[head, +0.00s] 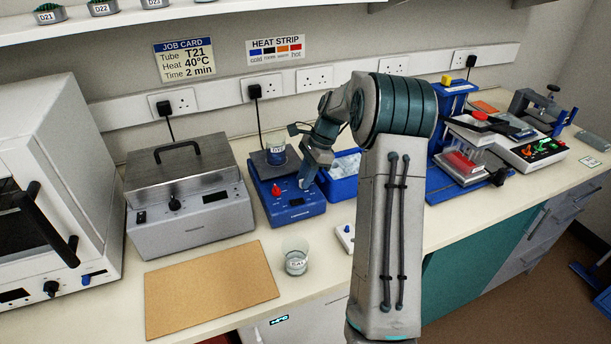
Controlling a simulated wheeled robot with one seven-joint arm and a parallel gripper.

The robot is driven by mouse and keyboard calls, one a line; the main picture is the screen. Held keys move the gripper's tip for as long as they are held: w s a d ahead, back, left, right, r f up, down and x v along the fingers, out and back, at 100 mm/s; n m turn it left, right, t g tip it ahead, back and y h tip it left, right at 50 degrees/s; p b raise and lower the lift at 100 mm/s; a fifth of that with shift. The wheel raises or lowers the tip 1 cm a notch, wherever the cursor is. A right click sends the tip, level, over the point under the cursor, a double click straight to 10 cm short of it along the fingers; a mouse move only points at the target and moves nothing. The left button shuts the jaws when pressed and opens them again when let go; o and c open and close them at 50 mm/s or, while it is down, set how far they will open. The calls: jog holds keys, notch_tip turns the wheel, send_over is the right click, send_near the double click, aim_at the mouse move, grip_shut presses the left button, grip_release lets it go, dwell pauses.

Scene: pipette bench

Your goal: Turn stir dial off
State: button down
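The blue stirrer (297,210) stands on the bench with a dark top plate. A jar with a blue band and white label (276,154) stands on the plate. A red dial (276,190) is on the left of the stirrer's sloped front. My gripper (305,183) points down at the right of that front, to the right of the red dial. It covers the area where another dial could be, so I cannot see the stir dial clearly. The fingertips are small and seen from the side. I cannot tell whether they touch or hold anything.
A grey lidded bath (190,218) stands left of the stirrer. A blue tray of pale contents (343,188) is close on the right. A glass beaker (295,262) and a brown board (212,290) are in front. My arm hides part of the bench.

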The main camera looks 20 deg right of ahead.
jog(key=n+g+p, duration=0.1)
jog(key=n+p, duration=0.1)
jog(key=n, duration=0.1)
jog(key=shift+w+r+n, duration=0.1)
jog(key=shift+w+n, duration=0.05)
jog(key=shift+n, duration=0.25)
jog(key=n+g+h+p, duration=0.1)
jog(key=n+g, duration=0.1)
jog(key=n, duration=0.2)
jog(key=shift+w+a+n+p, duration=0.1)
jog(key=shift+n+p, duration=0.2)
jog(key=shift+p, duration=0.05)
jog(key=n, duration=0.2)
jog(key=n+g+h, duration=0.1)
jog(key=n, duration=0.1)
jog(key=shift+n+h, duration=0.3)
jog(key=n+h, duration=0.1)
jog(key=n, duration=0.3)
jog(key=shift+w+a+n+h, duration=0.1)
jog(key=shift+a+n+h, duration=0.05)
jog(key=shift+n+h, duration=0.25)
jog(key=c, duration=1.2)
grip_release()
jog(key=shift+c, duration=0.2)
